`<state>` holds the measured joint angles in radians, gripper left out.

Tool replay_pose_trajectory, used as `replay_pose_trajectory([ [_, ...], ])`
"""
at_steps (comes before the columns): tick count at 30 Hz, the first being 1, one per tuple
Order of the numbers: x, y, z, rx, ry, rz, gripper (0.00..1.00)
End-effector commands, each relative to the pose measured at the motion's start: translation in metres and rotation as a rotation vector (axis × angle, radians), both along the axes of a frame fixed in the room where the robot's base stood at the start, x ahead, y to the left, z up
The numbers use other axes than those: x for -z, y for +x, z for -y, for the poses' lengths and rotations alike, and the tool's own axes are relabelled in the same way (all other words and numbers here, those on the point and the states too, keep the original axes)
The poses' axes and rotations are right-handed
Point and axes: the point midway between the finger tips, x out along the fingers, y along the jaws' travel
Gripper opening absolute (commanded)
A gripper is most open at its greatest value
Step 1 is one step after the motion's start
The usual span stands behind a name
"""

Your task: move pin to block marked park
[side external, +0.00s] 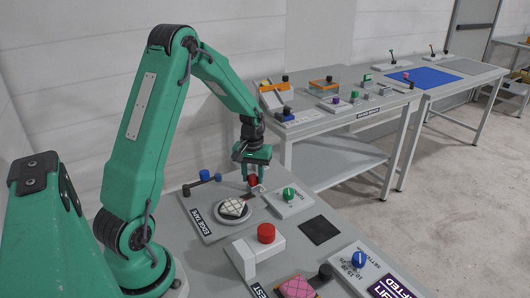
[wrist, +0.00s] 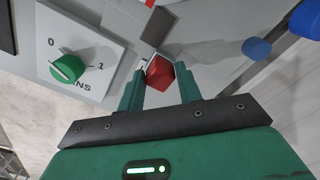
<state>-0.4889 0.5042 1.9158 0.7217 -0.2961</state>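A red knob-like piece (side external: 252,180), which may be the pin's head, stands at the far end of the near bench, beside a small pale metal bracket. It also shows in the wrist view (wrist: 159,73). My gripper (side external: 252,176) points down over it, with one finger on each side in the wrist view (wrist: 160,85). Whether the fingers press on the red piece is not clear. I cannot make out a block marked park in either view.
A panel with a green dial (side external: 289,194) stands right of the gripper. A blue knob (side external: 204,175) on a dark arm lies to its left. A dark square (side external: 320,230) lies flat.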

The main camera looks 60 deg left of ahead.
Motion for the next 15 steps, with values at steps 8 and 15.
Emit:
replay_pose_trajectory([
  [8,-0.0024,0.0001,-0.0001,0.000,0.000,0.000,0.07],
  [15,-0.0084,0.0004,-0.0002,0.000,0.001,0.001,0.07],
])
